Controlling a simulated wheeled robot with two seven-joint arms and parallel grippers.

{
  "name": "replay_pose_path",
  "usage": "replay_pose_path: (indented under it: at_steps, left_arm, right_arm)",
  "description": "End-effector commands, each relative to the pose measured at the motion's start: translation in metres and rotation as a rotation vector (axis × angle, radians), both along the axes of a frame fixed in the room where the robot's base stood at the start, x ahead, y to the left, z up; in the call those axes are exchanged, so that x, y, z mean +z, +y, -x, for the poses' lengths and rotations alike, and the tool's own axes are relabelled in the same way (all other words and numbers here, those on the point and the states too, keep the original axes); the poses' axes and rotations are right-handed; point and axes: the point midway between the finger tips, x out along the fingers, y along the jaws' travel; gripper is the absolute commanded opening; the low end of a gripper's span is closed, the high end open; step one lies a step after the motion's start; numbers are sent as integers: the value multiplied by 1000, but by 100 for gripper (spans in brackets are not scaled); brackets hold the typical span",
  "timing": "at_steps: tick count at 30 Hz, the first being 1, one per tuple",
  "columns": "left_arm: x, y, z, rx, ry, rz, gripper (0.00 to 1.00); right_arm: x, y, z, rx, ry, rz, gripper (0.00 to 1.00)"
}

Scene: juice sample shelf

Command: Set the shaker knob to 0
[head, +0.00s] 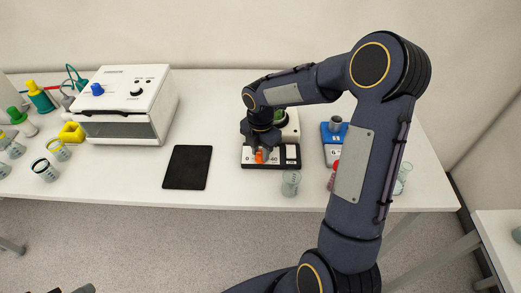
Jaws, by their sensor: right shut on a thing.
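My right gripper (262,148) points down at the front of a small device (291,154) with a black front and white label patches. Its jaws are shut on the orange knob (260,156) there. The gripper and wrist hide much of the knob and the device's middle. A label beside the knob seems to read 40, but the knob's pointer is too small to read. My left gripper cannot be made out; only small dark parts show at the bottom left edge.
A white box (129,77) with blue and black knobs stands at the left, with a black mat (187,167) to its right. A clear beaker (290,183) stands close in front of the knob device. A blue device (331,150) is at its right, partly behind my arm. Several beakers are far left.

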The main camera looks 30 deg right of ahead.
Motion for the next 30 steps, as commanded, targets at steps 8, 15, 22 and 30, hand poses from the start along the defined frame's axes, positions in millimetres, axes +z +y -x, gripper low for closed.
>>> replay_pose_path:
  at_steps: [8, 15, 22, 30]
  left_arm:
    - [0, 0, 0, 0, 0, 0, 36]
    - [0, 0, 0, 0, 0, 0, 36]
    - [-4, 0, 0, 0, 0, 0, 36]
    - [-7, 0, 0, 0, 0, 0, 36]
  right_arm:
    - [1, 0, -1, 1, -3, 1, 48]
    - [3, 0, -1, 0, -3, 1, 48]
    - [34, 0, -2, 0, -8, 1, 48]
    - [73, 0, -1, 1, -5, 1, 48]
